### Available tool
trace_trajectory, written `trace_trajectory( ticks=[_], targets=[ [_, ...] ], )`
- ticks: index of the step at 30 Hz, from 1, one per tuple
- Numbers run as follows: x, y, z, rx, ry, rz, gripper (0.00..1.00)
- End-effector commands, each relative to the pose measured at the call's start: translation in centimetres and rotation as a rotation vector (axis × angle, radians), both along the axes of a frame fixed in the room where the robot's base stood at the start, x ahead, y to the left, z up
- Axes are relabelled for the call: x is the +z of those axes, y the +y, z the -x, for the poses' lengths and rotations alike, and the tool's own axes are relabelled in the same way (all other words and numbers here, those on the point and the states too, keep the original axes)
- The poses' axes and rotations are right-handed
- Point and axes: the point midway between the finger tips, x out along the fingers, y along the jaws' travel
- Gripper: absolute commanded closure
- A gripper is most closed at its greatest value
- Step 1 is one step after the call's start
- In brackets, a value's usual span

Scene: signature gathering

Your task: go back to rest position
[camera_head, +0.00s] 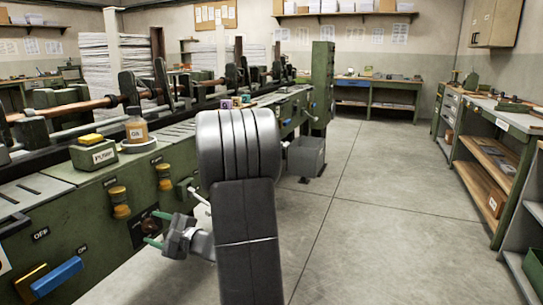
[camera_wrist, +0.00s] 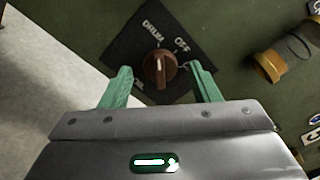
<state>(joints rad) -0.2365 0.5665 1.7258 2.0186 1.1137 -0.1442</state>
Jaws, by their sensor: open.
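My gripper (camera_head: 149,227) is at the front of the green machine (camera_head: 75,240), low on its panel. Its two green fingers are spread apart in the wrist view (camera_wrist: 160,72). A brown rotary knob (camera_wrist: 160,68) on a dark square plate (camera_wrist: 128,45) shows between the fingertips. The plate carries the words DRUM and OFF, and a third label is partly hidden by the left finger. I see a gap on both sides of the knob, so the fingers do not appear to grip it. My grey arm covers the middle of the head view.
Yellow knobs (camera_head: 120,203) and a blue handle (camera_head: 57,277) stick out from the machine front. A bottle (camera_head: 137,130) stands on top. A grey bin (camera_head: 306,157) is beyond my arm. The floor (camera_head: 375,200) to the right is clear, up to a shelved bench (camera_head: 517,125).

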Motion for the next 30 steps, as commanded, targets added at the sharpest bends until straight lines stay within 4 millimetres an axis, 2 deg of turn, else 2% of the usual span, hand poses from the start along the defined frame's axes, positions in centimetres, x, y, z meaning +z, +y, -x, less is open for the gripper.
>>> trace_trajectory(
  ticks=[10, 14, 30],
  targets=[
    [0.0, 0.0, 0.0, -0.001, 0.002, 0.000, 0.44],
    [0.0, -0.6, 0.2, -0.002, 0.001, 0.001, 0.44],
    [0.1, -9.0, 3.6, -0.005, 0.002, 0.001, 0.44]
  ],
)
